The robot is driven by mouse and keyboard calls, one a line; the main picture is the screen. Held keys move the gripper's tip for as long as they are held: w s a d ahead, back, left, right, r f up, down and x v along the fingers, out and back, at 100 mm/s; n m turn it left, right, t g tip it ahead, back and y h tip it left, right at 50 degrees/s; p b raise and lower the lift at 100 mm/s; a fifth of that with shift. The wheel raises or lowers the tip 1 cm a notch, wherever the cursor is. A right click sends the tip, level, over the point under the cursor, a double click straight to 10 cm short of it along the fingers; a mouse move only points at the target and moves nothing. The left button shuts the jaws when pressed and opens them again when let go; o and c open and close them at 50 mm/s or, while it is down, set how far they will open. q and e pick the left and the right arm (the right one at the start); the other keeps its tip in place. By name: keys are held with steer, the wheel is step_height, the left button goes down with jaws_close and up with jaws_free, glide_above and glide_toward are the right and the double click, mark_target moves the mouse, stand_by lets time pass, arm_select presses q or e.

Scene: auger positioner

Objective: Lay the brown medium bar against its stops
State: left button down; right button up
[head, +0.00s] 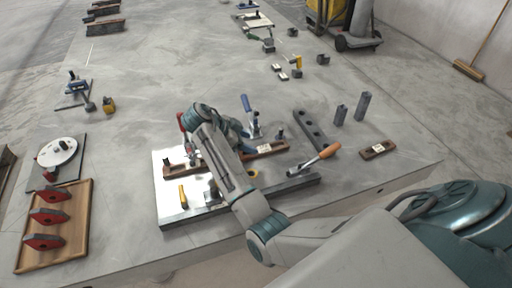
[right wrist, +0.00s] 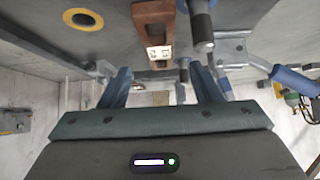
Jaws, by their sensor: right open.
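A brown bar with a white label near its right end (head: 270,148) lies across the bright metal fixture plate (head: 175,212); my right arm hides its middle. In the right wrist view, a brown bar with a white label (right wrist: 152,22) runs down toward the space between my fingers. A shorter brown labelled block (head: 378,149) lies on the table right of the plate. I cannot tell which one is the medium bar. My right gripper (right wrist: 160,76) is open over the plate, with no bar visibly between its fingers. Contact with the stops cannot be made out. My left gripper is not in view.
A wooden tray (head: 84,215) with red parts is at the left.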

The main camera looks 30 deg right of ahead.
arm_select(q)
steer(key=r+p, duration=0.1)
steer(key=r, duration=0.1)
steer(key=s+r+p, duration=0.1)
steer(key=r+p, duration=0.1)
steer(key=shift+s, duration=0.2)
arm_select(e)
steer(key=v, duration=0.6)
steer(key=shift+r, duration=0.2)
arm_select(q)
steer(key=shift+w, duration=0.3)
arm_select(e)
steer(key=shift+a, duration=0.1)
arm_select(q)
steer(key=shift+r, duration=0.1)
arm_select(e)
steer(key=shift+r, duration=0.1)
